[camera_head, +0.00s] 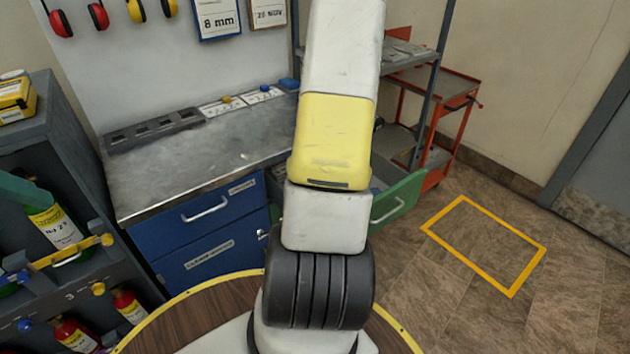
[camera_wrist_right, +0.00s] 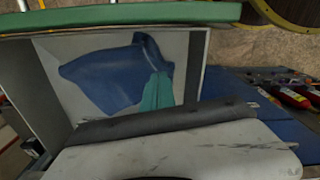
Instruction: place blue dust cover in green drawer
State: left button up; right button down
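The green drawer (camera_head: 398,203) is pulled open at the right end of the bench in the head view, partly hidden by my arm. In the right wrist view its green front (camera_wrist_right: 130,15) crosses the top. The blue dust cover (camera_wrist_right: 100,78) lies spread and crumpled on the pale drawer floor in that view. A teal cloth-like piece (camera_wrist_right: 157,92) lies against its right side. The cover cannot be made out in the head view. I cannot make out either gripper's fingers; my arm's upper links fill the middle of the head view.
The grey worktop (camera_head: 165,172) stands above closed blue drawers (camera_head: 212,243). A rack with extinguishers (camera_head: 75,335) stands left. A red cart (camera_head: 455,92) stands back right. A yellow floor outline (camera_head: 510,232) encloses clear floor. A dark bar (camera_wrist_right: 165,124) crosses the wrist view below the cover.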

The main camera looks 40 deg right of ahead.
jog(key=shift+r, duration=0.3)
jog(key=w+a+r+m+t, duration=0.1)
jog(key=a+r+t, duration=0.1)
jog(key=a+r, duration=0.85)
jog(key=w+a+r+m+t, duration=0.1)
jog(key=w+a+r+t, duration=0.15)
jog(key=a+r, duration=0.85)
jog(key=s+a+r+t+y, duration=0.1)
jog(key=s+a+r+y, duration=0.1)
jog(key=s+a+r, duration=0.2)
jog(key=s+r, duration=0.3)
jog(key=r, duration=0.2)
jog(key=shift+a+r+t, duration=0.15)
jog(key=shift+r+t, duration=0.15)
jog(key=shift+t, duration=0.05)
jog(key=shift+s, duration=0.1)
